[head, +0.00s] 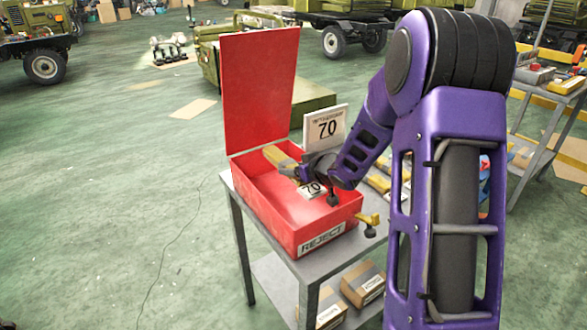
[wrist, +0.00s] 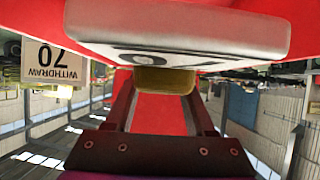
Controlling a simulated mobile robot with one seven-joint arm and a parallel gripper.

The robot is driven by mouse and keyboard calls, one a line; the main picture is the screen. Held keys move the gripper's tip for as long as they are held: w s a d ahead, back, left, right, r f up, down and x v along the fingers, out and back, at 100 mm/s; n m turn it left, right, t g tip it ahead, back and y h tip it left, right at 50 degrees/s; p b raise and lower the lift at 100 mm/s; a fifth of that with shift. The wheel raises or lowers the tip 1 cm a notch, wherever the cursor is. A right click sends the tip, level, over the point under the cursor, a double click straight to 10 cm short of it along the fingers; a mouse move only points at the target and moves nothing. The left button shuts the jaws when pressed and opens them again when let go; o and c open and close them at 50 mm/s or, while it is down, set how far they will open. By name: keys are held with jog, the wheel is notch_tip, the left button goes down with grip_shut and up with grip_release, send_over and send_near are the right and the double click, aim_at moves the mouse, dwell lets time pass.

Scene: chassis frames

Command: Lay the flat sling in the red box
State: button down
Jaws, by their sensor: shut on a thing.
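The red box (head: 328,225) stands open on a grey stand, lid raised at its back left, with a REJECT label on its front. My gripper (head: 300,174) is low at the box, over its inside. It is shut on the flat sling, a dull yellow piece (head: 278,157) that also shows between the fingertips in the wrist view (wrist: 165,80). A pale tag (head: 312,189) marked 70 is beside my gripper at the box; in the wrist view a pale slab with dark figures (wrist: 178,30) is close beyond the sling. I cannot tell whether the sling touches the floor of the box.
A white WITHDRAW 70 sign (head: 327,125) stands behind the box. Cardboard boxes (head: 363,284) lie on the stand's lower shelf. A yellow-and-black fitting (head: 370,222) is at the box's right. Another shelf unit (head: 545,130) stands at the right.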

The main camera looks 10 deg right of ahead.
jog(key=shift+c, duration=0.8)
grip_release()
jog(key=p+v, duration=0.4)
jog(key=v, duration=1.3)
jog(key=shift+s, duration=0.25)
